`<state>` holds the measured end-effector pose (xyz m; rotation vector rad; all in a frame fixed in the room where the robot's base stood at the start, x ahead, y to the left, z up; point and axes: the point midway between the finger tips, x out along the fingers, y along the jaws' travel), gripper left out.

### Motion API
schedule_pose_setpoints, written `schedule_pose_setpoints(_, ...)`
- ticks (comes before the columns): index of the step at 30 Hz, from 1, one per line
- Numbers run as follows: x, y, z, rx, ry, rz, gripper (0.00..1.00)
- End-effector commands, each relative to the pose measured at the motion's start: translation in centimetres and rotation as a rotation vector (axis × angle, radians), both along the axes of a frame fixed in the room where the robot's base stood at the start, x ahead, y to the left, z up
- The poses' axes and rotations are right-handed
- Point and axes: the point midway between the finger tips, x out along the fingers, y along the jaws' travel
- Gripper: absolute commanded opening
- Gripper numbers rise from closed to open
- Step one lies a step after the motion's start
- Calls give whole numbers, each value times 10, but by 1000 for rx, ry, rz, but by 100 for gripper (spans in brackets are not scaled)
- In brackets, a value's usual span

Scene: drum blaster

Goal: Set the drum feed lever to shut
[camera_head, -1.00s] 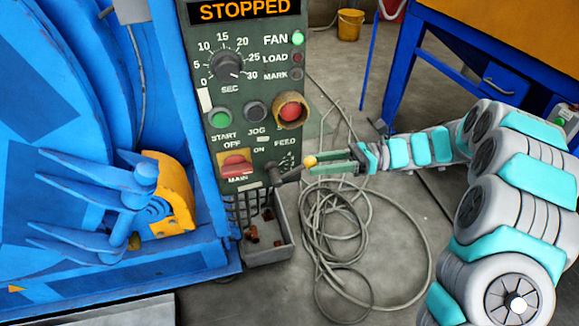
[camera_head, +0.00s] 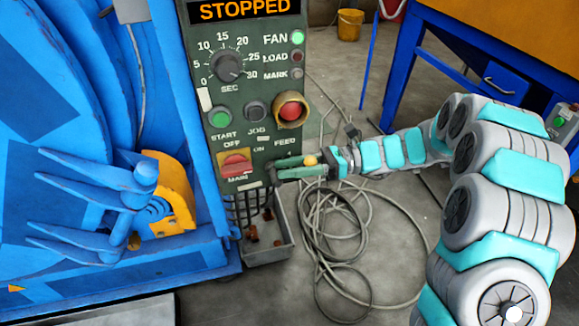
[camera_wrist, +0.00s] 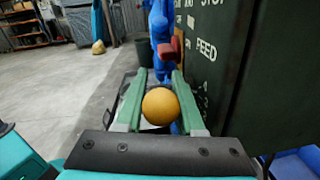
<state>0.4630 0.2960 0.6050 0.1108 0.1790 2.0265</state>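The feed lever's yellow knob (camera_head: 310,160) stands out to the right of the control panel (camera_head: 222,130), below the FEED label. Its pivot end is largely hidden by my fingers. My gripper (camera_head: 276,172) reaches in from the right, its green fingertips close to the panel's lower right edge. In the wrist view the yellow knob (camera_wrist: 160,107) sits between the two green fingers (camera_wrist: 158,75), nearer the palm than the tips. The fingers stand apart on either side of it; I cannot tell whether they touch it.
The panel display reads STOPPED. The blue drum machine (camera_head: 60,110) with a yellow guard (camera_head: 172,190) stands left. A grey bin (camera_head: 268,248) lies below the panel, and coiled cable (camera_head: 335,225) on the floor. A blue table frame (camera_head: 400,70) stands behind my arm.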

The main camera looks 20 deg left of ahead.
Motion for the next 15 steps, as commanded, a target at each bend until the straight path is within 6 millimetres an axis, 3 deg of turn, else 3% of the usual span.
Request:
schedule_pose_setpoints(1, 0, 0, 0, 0, 0, 0, 20)
schedule_pose_setpoints(6, 0, 0, 0, 0, 0, -1, 1)
schedule_pose_setpoints(15, 0, 0, 0, 0, -1, -1, 0)
